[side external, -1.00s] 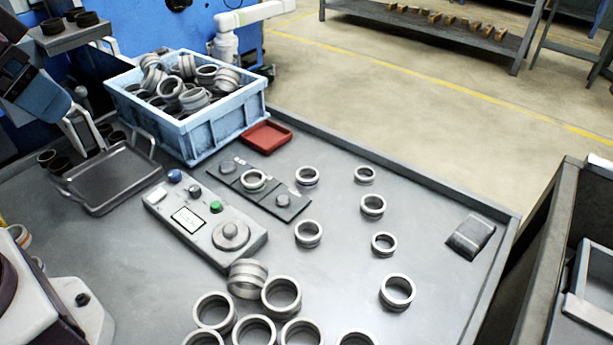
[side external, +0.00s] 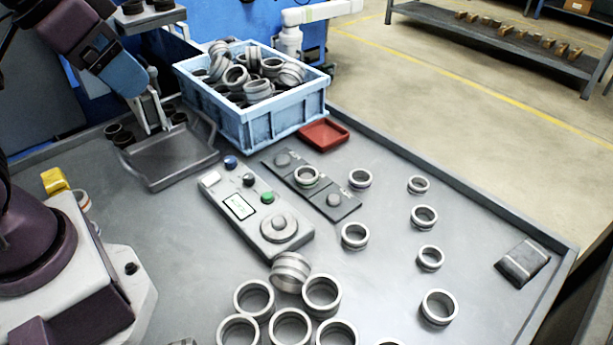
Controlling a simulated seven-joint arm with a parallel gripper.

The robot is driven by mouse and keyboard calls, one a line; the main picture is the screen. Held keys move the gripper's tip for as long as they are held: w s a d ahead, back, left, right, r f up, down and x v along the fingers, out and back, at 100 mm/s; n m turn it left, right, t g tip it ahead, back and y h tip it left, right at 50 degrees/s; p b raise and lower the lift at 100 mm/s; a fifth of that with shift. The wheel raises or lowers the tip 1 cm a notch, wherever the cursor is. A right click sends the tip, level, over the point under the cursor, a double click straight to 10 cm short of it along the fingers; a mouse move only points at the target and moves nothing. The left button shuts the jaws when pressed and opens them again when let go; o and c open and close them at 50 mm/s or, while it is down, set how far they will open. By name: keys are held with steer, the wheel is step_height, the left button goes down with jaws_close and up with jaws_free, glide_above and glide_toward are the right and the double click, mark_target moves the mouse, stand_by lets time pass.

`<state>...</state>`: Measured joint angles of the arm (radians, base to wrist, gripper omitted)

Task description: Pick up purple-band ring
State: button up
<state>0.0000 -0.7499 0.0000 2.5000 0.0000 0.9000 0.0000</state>
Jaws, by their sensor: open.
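Several metal rings stand loose on the grey table, among them one at the right (side external: 438,307), one near the middle (side external: 355,235) and one on the dark plate (side external: 306,176). No purple band can be made out on any ring, so I cannot tell which is the purple-band ring. My gripper (side external: 153,116) is at the upper left, above the far edge of the grey tray (side external: 170,160), pointing down. It is open, and I see nothing held in it. Dark rings (side external: 118,134) are close beside it.
A blue crate (side external: 262,130) full of rings stands behind the tray. A control box (side external: 257,217) with buttons and a knob lies mid-table. A red tray (side external: 323,134) sits right of the crate. A dark block (side external: 522,262) is near the right edge.

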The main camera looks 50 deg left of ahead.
steer(key=shift+c, duration=0.2)
steer(key=c, duration=0.4)
